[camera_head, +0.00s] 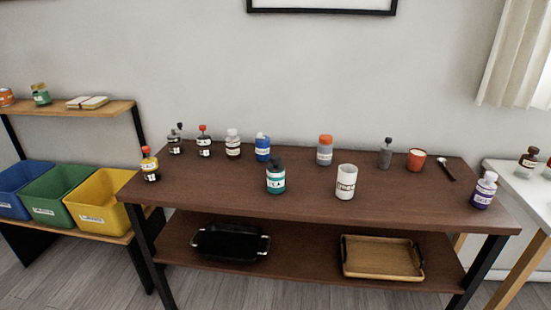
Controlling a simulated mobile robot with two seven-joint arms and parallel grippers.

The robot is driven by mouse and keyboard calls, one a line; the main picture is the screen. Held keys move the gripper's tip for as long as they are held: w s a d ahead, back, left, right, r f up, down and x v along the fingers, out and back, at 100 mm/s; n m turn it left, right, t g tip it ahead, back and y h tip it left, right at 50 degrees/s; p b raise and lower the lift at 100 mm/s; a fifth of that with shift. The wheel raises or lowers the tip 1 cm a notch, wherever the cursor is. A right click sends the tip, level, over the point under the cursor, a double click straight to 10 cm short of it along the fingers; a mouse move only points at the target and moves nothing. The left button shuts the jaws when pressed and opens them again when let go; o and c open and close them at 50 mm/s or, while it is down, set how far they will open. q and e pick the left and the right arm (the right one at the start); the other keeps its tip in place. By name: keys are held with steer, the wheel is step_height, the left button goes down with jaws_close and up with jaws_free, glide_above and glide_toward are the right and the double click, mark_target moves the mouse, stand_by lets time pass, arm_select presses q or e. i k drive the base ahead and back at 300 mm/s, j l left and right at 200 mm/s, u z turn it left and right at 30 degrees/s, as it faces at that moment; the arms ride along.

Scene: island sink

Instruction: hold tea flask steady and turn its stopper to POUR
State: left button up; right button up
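A teal flask (275,184) with a black stopper (275,162) stands upright near the front of the dark brown table, left of its middle. A white label on it seems to read TEA. The stopper is on top of the flask. It is too small to tell which way the stopper is turned, and no POUR mark can be made out. Neither of my grippers is in the head view.
A white canister (346,182) stands to the flask's right and a blue bottle (262,148) close behind it. Several other bottles line the table (310,197). A black tray (232,242) and a wooden tray (382,257) sit on its lower shelf. Front space beside the flask is clear.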

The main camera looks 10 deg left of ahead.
mark_target(276, 160)
steer(key=j+z, duration=0.2)
steer(key=z, duration=0.15)
steer(key=i+j+z, duration=0.1)
steer(key=j+z, duration=0.15)
steer(key=z, duration=0.15)
steer(key=j+z, duration=0.35)
steer(key=j, duration=1)
steer(key=k+j+z, duration=0.1)
steer(key=j, duration=0.35)
